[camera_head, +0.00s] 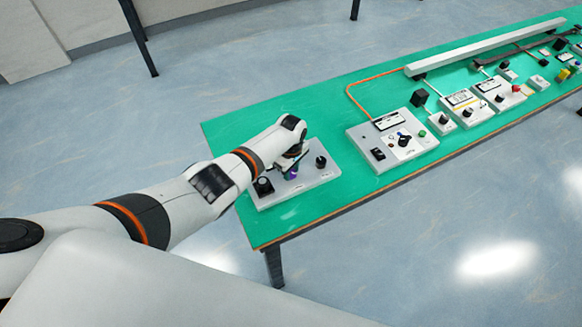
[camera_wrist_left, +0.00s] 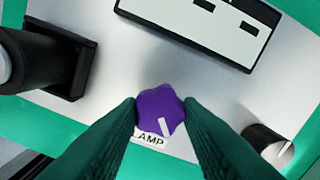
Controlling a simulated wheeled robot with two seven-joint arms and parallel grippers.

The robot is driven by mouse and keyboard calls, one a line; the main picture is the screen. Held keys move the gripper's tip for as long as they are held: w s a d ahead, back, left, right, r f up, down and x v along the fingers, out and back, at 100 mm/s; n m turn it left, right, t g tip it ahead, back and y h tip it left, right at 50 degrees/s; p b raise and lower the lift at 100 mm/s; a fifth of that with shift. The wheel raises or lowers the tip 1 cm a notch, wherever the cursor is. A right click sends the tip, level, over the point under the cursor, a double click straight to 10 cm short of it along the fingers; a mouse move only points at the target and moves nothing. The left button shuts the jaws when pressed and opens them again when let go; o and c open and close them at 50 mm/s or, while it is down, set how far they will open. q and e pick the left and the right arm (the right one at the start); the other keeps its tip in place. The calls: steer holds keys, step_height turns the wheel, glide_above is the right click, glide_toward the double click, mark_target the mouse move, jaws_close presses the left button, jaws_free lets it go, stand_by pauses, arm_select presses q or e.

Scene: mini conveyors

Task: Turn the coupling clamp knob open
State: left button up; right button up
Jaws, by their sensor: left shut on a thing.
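The clamp knob (camera_wrist_left: 161,109) is purple and lobed with a white pointer line. It sits on a light grey panel (camera_wrist_left: 105,60), just above a label of which "AMP" shows in the left wrist view. The pointer points down and slightly right in that view. My left gripper (camera_wrist_left: 160,108) has its dark green fingers on both sides of the knob and is shut on it. In the head view my left gripper (camera_head: 292,168) reaches down over the panel (camera_head: 325,176), and a little purple shows beneath it. My right gripper is in neither view.
A black knob (camera_wrist_left: 268,145) with a white line is right of the clamp knob. A dark block with a round post (camera_wrist_left: 55,65) stands at left. More control boxes (camera_head: 375,155) stand farther right on the green table (camera_head: 235,135). The green surface behind the panel is clear.

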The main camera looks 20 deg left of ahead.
arm_select(q)
steer(key=shift+a+r+n, duration=0.1)
steer(key=shift+n, duration=0.4)
steer(key=o, duration=1)
steer(key=shift+c, duration=0.2)
steer(key=shift+r, duration=0.2)
step_height(320, 180, up, 12)
steer(key=p, duration=0.1)
steer(key=shift+f, duration=0.2)
steer(key=shift+f, duration=0.1)
